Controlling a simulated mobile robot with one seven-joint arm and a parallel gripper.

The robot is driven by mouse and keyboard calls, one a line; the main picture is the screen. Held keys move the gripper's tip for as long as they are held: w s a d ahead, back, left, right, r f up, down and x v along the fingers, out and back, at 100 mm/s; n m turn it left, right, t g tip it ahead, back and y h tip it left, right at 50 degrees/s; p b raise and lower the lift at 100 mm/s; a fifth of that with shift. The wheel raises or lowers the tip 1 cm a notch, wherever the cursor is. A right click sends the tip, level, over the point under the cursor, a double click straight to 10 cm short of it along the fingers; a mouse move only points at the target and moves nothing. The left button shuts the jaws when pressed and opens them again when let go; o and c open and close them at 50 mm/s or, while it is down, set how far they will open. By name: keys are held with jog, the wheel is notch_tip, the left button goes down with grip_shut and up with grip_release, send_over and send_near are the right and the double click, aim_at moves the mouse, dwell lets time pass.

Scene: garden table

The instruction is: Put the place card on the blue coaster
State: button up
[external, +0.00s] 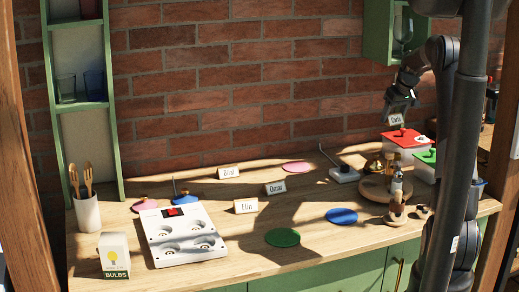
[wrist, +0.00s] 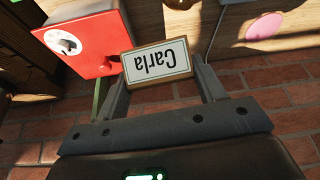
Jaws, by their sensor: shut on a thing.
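My gripper (external: 398,110) is shut on a place card (external: 396,120) reading "Carla", held in the air at the upper right, in front of the brick wall. In the wrist view the same card (wrist: 157,62) appears upside down between my two fingers. The blue coaster (external: 341,216) lies flat and bare on the wooden table, below and left of my gripper. It is not visible in the wrist view. Other place cards stand on the table: "Bilal" (external: 228,172), "Omar" (external: 275,188) and one that seems to read "Elin" (external: 246,206).
A pink coaster (external: 296,167) and a green coaster (external: 282,238) lie on the table. A white device (external: 180,237) is left. Table around the blue coaster is clear.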

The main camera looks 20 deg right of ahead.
jog(key=s+a+n+y, duration=0.1)
jog(key=s+a+n, duration=0.2)
jog(key=s+a, duration=0.1)
jog(key=s+a+n+g+y, duration=0.1)
jog(key=s+a+n, duration=0.2)
jog(key=s, duration=0.2)
jog(key=s+a+n+y, duration=0.1)
jog(key=s+a+n, duration=0.2)
jog(key=s+a, duration=0.1)
jog(key=shift+s+a+r+g, duration=0.15)
jog(key=shift+s+r, duration=0.05)
jog(key=shift+s, duration=0.2)
jog(key=shift+s+a+r+g, duration=0.15)
jog(key=shift+s+r, duration=0.05)
jog(key=shift+s, duration=0.2)
jog(key=s+a+f+n+g, duration=0.1)
jog(key=s+a+n+g, duration=0.2)
jog(key=s+a+n, duration=0.8)
jog(key=m, duration=0.3)
send_over(337, 216)
jog(key=d, duration=0.2)
jog(key=shift+y, duration=0.4)
notch_tip(337, 216, down, 12)
jog(key=shift+a+f, duration=0.1)
jog(key=shift+a, duration=0.05)
jog(key=shift+f, duration=2.05)
jog(key=shift+f, duration=0.1)
jog(key=o, duration=0.6)
jog(key=shift+c, duration=0.2)
jog(key=o, duration=0.4)
